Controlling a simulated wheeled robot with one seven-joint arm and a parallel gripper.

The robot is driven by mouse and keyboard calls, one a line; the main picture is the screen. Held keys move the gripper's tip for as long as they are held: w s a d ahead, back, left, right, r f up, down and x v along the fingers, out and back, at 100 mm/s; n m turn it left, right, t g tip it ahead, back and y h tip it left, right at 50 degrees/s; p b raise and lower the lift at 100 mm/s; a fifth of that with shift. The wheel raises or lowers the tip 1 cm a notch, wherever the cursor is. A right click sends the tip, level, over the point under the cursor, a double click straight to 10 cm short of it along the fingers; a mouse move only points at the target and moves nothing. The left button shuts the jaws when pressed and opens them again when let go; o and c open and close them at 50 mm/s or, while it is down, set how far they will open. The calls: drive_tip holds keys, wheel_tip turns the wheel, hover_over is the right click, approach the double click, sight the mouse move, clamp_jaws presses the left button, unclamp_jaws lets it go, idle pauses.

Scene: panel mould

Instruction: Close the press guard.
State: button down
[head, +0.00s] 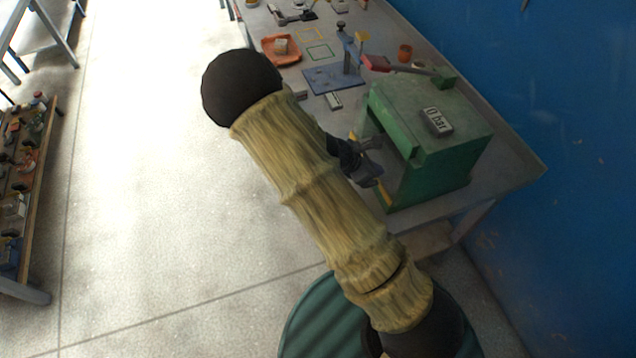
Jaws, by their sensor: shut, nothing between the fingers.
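The green press (441,150) stands on the grey bench at the right, with a small display reading "0 bar" (437,120) on top. Its front opening faces left and is partly hidden by my arm. Yellow edging (383,194) shows at the front of the press. I cannot clearly make out the guard or how far open it is. My gripper (372,162) is shut and empty, just in front of the press opening. My arm hides part of it, and I cannot tell whether it touches the press.
On the bench (500,185) beyond the press are a blue plate (325,80), a red-handled lever (377,63), an orange tray (270,50) and an orange cup (405,52). A blue wall (570,110) bounds the right. The floor at left is open, with a loaded shelf (38,180) beyond.

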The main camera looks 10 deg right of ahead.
drive_tip(key=a+f+v, duration=0.2)
drive_tip(key=v, duration=1.1)
drive_tip(key=shift+s, duration=0.3)
drive_tip(key=s+d+r+m+y, duration=0.6)
drive_tip(key=s+r+m+y, duration=0.2)
drive_tip(key=m, duration=1.3)
drive_tip(key=shift+s+r+y, duration=0.3)
drive_tip(key=shift+s+y, duration=0.2)
drive_tip(key=shift+s, duration=0.35)
drive_tip(key=shift+d, duration=0.1)
